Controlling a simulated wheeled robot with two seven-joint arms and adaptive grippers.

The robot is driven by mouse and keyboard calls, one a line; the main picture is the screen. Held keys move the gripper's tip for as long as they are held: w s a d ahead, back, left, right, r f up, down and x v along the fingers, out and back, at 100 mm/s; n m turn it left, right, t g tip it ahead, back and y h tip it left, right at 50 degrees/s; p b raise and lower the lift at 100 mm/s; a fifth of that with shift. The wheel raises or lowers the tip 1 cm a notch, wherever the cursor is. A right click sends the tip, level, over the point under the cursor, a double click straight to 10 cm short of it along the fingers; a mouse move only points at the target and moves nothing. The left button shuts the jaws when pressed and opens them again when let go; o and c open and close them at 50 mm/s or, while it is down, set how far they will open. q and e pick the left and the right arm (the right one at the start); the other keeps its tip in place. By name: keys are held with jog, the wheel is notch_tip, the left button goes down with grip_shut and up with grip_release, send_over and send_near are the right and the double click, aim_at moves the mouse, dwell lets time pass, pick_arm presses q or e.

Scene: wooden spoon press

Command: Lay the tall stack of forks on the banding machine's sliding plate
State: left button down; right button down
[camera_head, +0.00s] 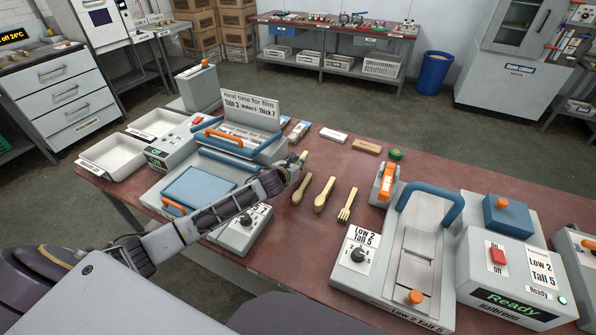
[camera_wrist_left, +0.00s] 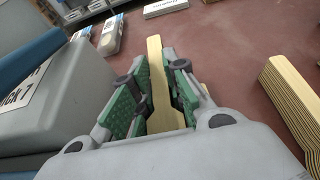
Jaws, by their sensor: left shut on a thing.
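A wooden fork stack (camera_head: 347,205) lies on the table to the right, tines toward the front. The banding machine (camera_head: 375,285), labelled "Low 2 Tall 5", stands at front right with its grey sliding plate (camera_head: 413,270) bare under a blue arch. My right gripper is not in view.
A film heater (camera_head: 238,140) stands beside my left arm. An orange-handled tool (camera_head: 387,182) stands left of the blue arch. Bare red tabletop (camera_head: 310,240) lies in front of the forks.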

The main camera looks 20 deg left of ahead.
pick_arm(q)
jog(key=shift+f, duration=1.65)
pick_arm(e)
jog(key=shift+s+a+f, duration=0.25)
pick_arm(q)
jog(key=shift+f, duration=0.15)
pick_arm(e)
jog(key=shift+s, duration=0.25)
